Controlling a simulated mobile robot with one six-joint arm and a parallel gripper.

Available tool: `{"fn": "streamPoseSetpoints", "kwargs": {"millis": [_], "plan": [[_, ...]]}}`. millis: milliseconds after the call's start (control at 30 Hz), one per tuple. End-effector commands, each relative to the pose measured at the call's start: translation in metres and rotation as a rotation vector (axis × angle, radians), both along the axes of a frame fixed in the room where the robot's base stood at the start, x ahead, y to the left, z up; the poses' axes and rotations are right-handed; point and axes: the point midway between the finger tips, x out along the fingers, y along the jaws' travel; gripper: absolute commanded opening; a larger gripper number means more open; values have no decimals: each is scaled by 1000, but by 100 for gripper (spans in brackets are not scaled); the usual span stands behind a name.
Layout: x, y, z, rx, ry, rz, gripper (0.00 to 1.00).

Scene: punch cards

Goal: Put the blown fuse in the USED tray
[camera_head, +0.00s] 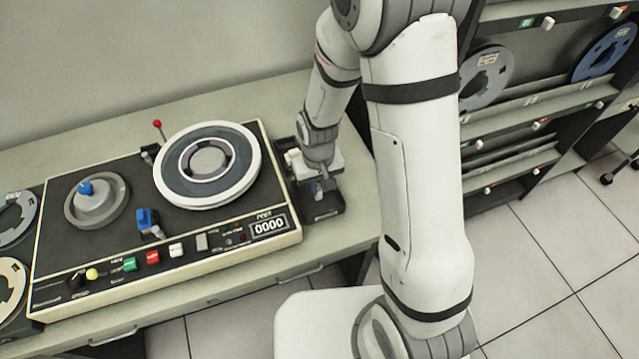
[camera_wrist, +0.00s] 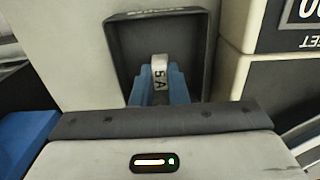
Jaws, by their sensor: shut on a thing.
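My gripper (camera_wrist: 156,88) has blue fingers shut on a small pale fuse (camera_wrist: 159,72) marked "5 A". The fuse stands out between the fingertips; whether it is blown cannot be told. A black tray (camera_wrist: 126,48) with raised walls lies beneath the fingers in the wrist view. Lettering on its far rim is too blurred and cut off to read surely. In the head view my gripper (camera_head: 319,188) is over the dark tray (camera_head: 326,212) on the bench, right of the tape machine; the fuse is too small to make out there. Contact between fuse and tray floor cannot be judged.
The tape deck (camera_head: 160,215) with reels, buttons and a "0000" counter stands close left of the tray. The bench (camera_head: 352,200) has a little free room right of the tray. A rack with reels (camera_head: 487,78) stands at the right.

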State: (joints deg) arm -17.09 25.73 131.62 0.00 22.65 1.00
Motion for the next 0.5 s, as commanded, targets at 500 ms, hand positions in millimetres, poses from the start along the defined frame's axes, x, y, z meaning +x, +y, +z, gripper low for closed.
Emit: {"fn": "streamPoseSetpoints", "kwargs": {"millis": [500], "plan": [[0, 0, -14, 0, 0, 0, 0]]}}
